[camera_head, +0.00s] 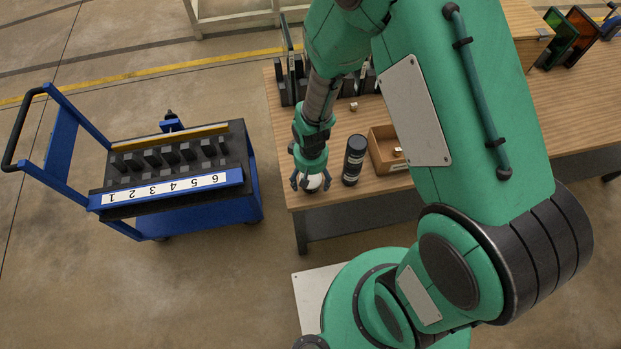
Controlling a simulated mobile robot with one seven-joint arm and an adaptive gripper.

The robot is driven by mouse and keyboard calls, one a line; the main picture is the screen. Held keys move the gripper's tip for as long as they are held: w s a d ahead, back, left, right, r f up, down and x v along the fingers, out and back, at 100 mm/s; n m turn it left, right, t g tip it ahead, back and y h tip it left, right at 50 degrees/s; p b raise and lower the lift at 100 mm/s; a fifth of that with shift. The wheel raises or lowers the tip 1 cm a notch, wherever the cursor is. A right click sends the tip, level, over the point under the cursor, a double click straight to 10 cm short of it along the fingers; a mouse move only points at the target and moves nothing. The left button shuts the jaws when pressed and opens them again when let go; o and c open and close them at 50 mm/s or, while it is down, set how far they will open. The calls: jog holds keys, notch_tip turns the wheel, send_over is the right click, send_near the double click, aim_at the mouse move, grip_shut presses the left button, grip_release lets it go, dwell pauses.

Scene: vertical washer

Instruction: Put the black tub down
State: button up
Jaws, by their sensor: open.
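My gripper (311,180) points down at the front left corner of the wooden table, with its fingers spread apart. A small round thing with a pale top (314,184) sits between and below the fingers. It is partly hidden by the gripper, and I cannot tell whether the fingers touch it or whether its body is black. A tall black cylinder (353,161) with a pale band near its base stands upright on the table just right of my gripper, apart from it. I cannot tell for sure which of the two is the black tub.
An open cardboard box (386,150) with small items stands right of the black cylinder. Dark upright holders (290,82) line the table's back left. A blue cart (180,205) with numbered slots stands left, across a floor gap. The table (285,130) has bare wood behind my gripper.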

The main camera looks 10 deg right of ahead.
notch_tip(320, 180, up, 12)
jog(key=p, duration=0.1)
jog(key=shift+p, duration=0.3)
dwell(0.8)
notch_tip(320, 180, up, 10)
jog(key=r+t, duration=0.1)
send_over(311, 178)
jog(key=d, duration=0.2)
jog(key=s+d+r+m+t, duration=0.1)
jog(key=s+d+r, duration=0.2)
jog(key=r, duration=0.7)
jog(key=s+d+r+m+t, duration=0.2)
jog(key=s+d+r, duration=0.1)
jog(key=r, duration=0.7)
jog(key=s+d+r+t, duration=0.1)
jog(key=s+d+r, duration=0.1)
jog(key=s+r, duration=0.4)
jog(key=shift+s+d+r+m, duration=0.15)
jog(key=shift+s+r+m, duration=0.2)
jog(key=shift+s, duration=0.8)
notch_tip(311, 178, down, 4)
jog(key=b, duration=0.4)
jog(key=shift+f, duration=0.15)
